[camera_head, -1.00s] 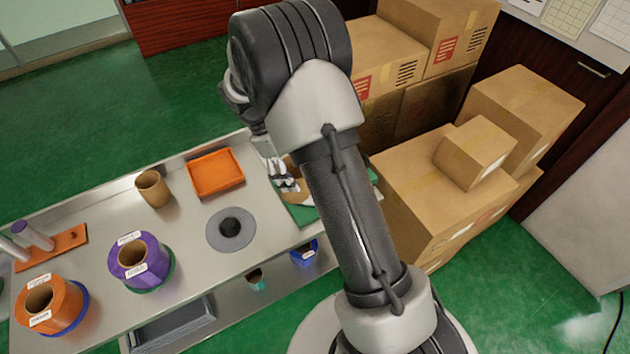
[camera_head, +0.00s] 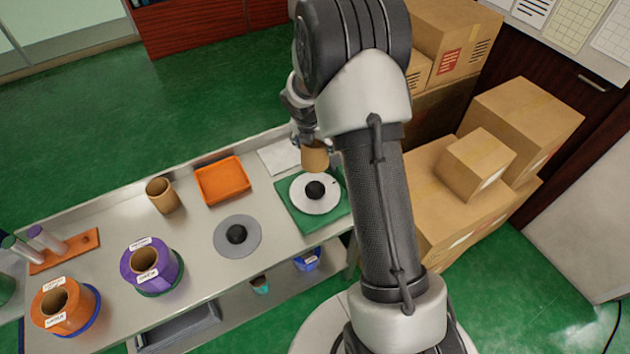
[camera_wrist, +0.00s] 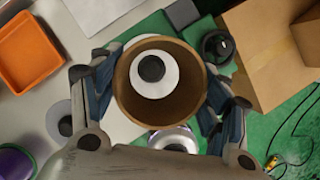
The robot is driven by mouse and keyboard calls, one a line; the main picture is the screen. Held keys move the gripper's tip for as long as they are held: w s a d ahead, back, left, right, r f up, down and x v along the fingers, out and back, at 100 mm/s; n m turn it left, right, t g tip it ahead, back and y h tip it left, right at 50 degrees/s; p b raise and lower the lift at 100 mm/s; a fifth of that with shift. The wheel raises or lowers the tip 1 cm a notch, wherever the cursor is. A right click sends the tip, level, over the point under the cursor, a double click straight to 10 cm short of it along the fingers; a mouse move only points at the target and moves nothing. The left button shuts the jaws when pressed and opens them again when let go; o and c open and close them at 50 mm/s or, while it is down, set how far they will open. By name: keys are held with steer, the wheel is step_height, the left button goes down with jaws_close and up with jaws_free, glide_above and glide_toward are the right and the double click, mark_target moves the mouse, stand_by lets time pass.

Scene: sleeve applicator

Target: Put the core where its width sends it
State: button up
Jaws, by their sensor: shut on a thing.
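My gripper (camera_head: 306,138) is shut on a brown cardboard core (camera_head: 315,158), which it holds above the far side of the green mat (camera_head: 293,225). In the wrist view, my fingers (camera_wrist: 158,88) grip the core's outside (camera_wrist: 162,112) from both sides. A white disc (camera_head: 304,203) with a black hub (camera_head: 315,190) lies on the mat. The disc and hub (camera_wrist: 151,68) show through the core's open bore. A grey disc (camera_head: 222,243) with a black hub stands to the left. A second brown core (camera_head: 160,197) stands upright on the table.
An orange tray (camera_head: 222,181) lies beside the second core. A purple roll (camera_head: 133,260) and an orange roll (camera_head: 80,303) stand at the left, near an orange rack (camera_head: 50,259) with upright tubes. Cardboard boxes (camera_head: 450,215) are stacked right of the table.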

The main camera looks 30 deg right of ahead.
step_height(320, 180, down, 15)
steer(key=b, duration=0.6)
steer(key=shift+f+b, duration=0.2)
steer(key=shift+b, duration=0.1)
steer(key=o, duration=1.2)
